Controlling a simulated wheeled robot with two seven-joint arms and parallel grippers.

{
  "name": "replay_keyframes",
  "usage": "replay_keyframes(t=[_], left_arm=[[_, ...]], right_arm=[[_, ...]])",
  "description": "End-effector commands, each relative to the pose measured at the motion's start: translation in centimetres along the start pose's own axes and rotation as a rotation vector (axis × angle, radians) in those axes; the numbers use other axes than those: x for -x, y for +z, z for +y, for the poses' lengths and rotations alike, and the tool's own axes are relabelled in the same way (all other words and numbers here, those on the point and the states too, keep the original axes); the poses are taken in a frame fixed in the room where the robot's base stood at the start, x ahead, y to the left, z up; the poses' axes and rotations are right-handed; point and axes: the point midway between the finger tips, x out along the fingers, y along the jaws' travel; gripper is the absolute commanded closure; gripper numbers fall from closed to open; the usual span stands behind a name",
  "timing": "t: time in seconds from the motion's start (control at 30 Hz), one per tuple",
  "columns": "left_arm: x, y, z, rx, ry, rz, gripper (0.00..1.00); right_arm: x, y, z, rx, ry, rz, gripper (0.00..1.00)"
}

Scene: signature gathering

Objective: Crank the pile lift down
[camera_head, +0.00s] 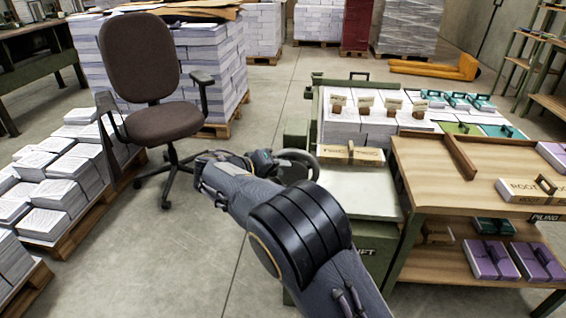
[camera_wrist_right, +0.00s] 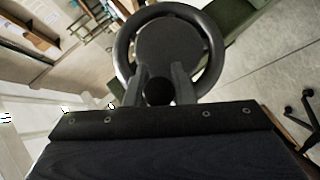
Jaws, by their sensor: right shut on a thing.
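The pile lift (camera_head: 371,245) is a green machine right of centre in the head view, with stacks of paper on its platform. Its crank is a dark handwheel (camera_head: 312,163) on the left side, partly hidden behind my right gripper. In the right wrist view the handwheel (camera_wrist_right: 213,52) fills the upper middle, with a dark round knob (camera_wrist_right: 158,91) at its near rim. My right gripper (camera_head: 270,160) is at the wheel; in the right wrist view its fingers (camera_wrist_right: 158,88) are shut around the knob. My left gripper is not in view.
A wooden bench (camera_head: 480,165) with several book blocks stands right of the lift. A brown office chair (camera_head: 150,85) and pallets of paper stacks (camera_head: 60,170) stand to the left. The concrete floor (camera_head: 185,245) between is clear.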

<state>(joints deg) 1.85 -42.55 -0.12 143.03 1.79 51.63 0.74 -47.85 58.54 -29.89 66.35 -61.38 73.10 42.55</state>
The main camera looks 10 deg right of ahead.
Motion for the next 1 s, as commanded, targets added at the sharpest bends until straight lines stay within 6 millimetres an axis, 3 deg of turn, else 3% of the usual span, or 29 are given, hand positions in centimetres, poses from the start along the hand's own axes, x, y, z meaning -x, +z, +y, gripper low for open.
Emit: replay_keyframes(t=[0.53,1.0], left_arm=[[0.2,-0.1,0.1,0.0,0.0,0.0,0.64],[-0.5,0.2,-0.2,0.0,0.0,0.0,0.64]], right_arm=[[-0.2,0.3,-3.1,0.364,0.355,-0.001,1.0],[-0.7,0.8,-4.2,0.545,0.534,-0.006,1.0]])
